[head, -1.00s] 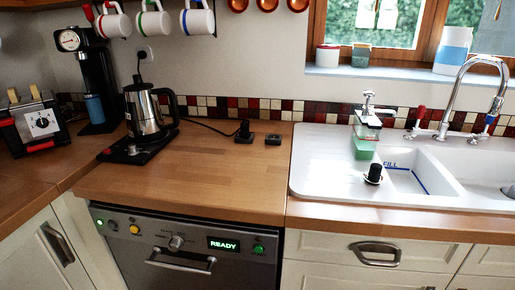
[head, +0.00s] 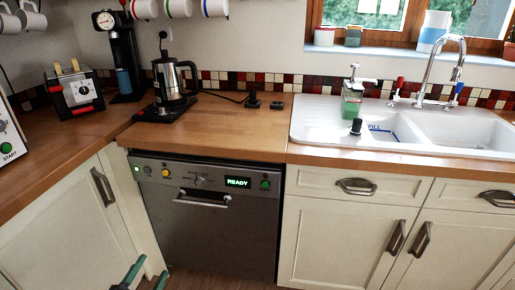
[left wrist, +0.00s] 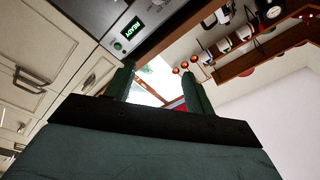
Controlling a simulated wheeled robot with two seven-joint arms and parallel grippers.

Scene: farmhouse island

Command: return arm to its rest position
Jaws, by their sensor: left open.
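My left gripper (head: 150,272) shows at the bottom left of the head view, low in front of the left cabinet and dishwasher. Only its green fingers show there. In the left wrist view its two green fingers (left wrist: 158,75) stand apart with nothing between them. The gripper is open and empty, clear of the counter. My right gripper is in neither view.
A dishwasher (head: 215,230) with a READY display stands under the wooden counter (head: 225,130). A kettle (head: 172,82), toaster (head: 75,95) and coffee machine (head: 117,55) stand at the left. The white sink (head: 460,130) is at the right, with a soap dispenser (head: 352,100).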

